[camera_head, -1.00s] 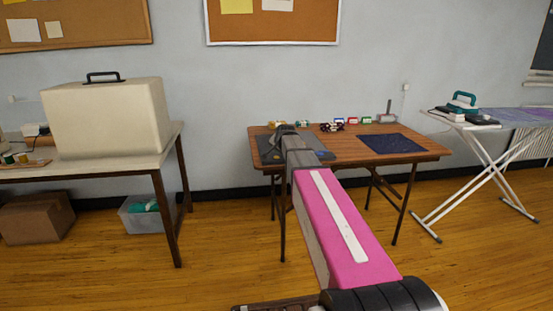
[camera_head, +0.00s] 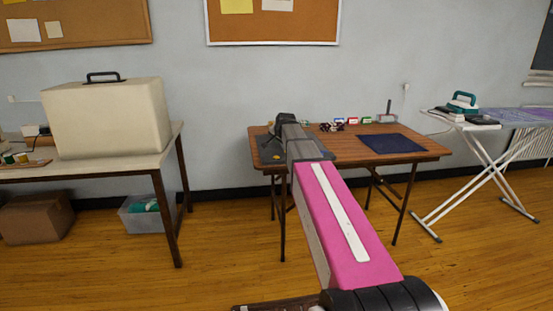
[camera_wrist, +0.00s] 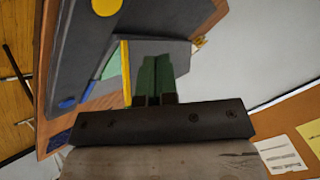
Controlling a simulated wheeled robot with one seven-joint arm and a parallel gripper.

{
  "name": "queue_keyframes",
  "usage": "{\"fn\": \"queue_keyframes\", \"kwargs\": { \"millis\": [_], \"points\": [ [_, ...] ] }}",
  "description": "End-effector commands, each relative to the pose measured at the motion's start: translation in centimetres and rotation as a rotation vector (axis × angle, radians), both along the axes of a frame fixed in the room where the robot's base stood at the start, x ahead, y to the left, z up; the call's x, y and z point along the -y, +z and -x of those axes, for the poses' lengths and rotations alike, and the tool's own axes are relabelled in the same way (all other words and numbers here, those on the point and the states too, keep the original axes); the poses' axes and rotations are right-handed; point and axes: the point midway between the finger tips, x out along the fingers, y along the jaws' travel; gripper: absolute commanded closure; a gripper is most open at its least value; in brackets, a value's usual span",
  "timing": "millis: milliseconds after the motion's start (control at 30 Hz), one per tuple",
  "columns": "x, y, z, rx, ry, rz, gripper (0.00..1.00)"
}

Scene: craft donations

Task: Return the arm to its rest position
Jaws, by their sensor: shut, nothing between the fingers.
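My arm reaches forward over the left end of the brown folding table (camera_head: 345,157) in the head view. Its pink link points away from me, and the dark wrist end sits above the table's back left part. The fingers are not clearly seen there, being hidden by the arm. In the wrist view my gripper (camera_wrist: 156,62) shows two green fingers side by side with no gap and nothing held. Large grey surfaces with a yellow disc lie beyond the fingers; I cannot tell how near they are.
The table holds a dark blue mat (camera_head: 391,143) and several small items along its back edge. A cream case (camera_head: 107,118) stands on the left table. An ironing board (camera_head: 515,118) with an iron (camera_head: 462,102) is at right. The floor between the tables is open.

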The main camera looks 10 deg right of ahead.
Motion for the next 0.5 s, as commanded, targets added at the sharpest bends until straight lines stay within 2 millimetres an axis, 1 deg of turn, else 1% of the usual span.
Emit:
{"fn": "queue_keyframes", "kwargs": {
  "millis": [133,167,233,267,367,400,467,500],
  "points": [
    [0.0,-0.4,0.4,-0.007,0.005,0.005,1.00],
    [0.0,-0.9,0.7,-0.014,0.009,0.010,1.00],
    [-0.1,-2.4,2.0,-0.041,0.027,0.028,1.00],
    [-0.2,-3.4,2.8,-0.059,0.038,0.040,1.00],
    [-0.3,-7.4,6.3,-0.135,0.091,0.089,1.00],
    [-0.4,-9.1,8.0,-0.169,0.117,0.112,1.00],
    [-0.5,-11.7,10.5,-0.223,0.159,0.144,1.00],
    [-0.5,-13.4,12.3,-0.261,0.190,0.165,1.00]
  ]
}}
